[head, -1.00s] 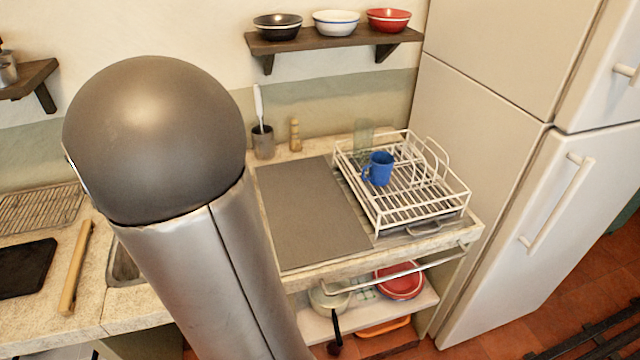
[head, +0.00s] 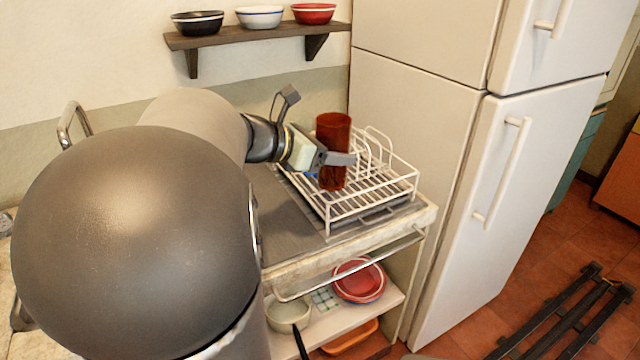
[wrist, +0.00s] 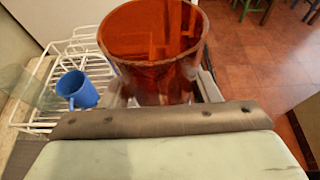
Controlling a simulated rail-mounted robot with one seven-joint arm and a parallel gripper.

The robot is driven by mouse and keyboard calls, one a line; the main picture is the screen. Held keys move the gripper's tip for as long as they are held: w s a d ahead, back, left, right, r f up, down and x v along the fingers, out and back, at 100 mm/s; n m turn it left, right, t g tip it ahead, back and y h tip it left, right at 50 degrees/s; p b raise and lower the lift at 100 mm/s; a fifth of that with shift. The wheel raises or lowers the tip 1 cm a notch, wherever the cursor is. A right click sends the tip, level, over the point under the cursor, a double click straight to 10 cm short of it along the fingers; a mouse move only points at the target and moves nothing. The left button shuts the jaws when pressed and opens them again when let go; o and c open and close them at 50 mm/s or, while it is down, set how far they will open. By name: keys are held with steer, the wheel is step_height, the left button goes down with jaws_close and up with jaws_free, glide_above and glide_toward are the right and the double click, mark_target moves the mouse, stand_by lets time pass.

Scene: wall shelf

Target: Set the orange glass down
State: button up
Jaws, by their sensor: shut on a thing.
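The orange glass (head: 333,140) is a tall, see-through, dark orange tumbler. My gripper (head: 338,158) is shut on it and holds it upright. In the head view the glass appears in front of the white dish rack (head: 372,205). In the wrist view the glass (wrist: 155,45) fills the upper middle, its open rim toward the camera, with a finger (wrist: 207,85) on its right side. Whether its base touches the rack cannot be told.
A blue mug (wrist: 77,90) stands in the rack, left of the glass in the wrist view; a clear glass (wrist: 35,88) is beside it. The fridge (head: 415,130) rises close on the right. Bowls (head: 258,17) sit on the wall shelf above. A grey mat (head: 280,215) lies left of the rack.

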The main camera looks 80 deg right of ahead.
steer(key=shift+s+d+f, duration=0.15)
steer(key=shift+s+d, duration=0.1)
steer(key=shift+s, duration=0.15)
steer(key=shift+w+d+f+p, duration=0.1)
steer(key=shift+w+d+f, duration=0.05)
steer(key=shift+d+f, duration=2)
steer(key=shift+w+d+f+p, duration=0.15)
steer(key=shift+d+f, duration=1.95)
steer(key=shift+d, duration=0.2)
steer(key=shift+w+d+f+p, duration=0.1)
steer(key=shift+w+d+f, duration=0.05)
steer(key=shift+d+f, duration=2)
steer(key=shift+f, duration=0.2)
steer(key=o, duration=1.5)
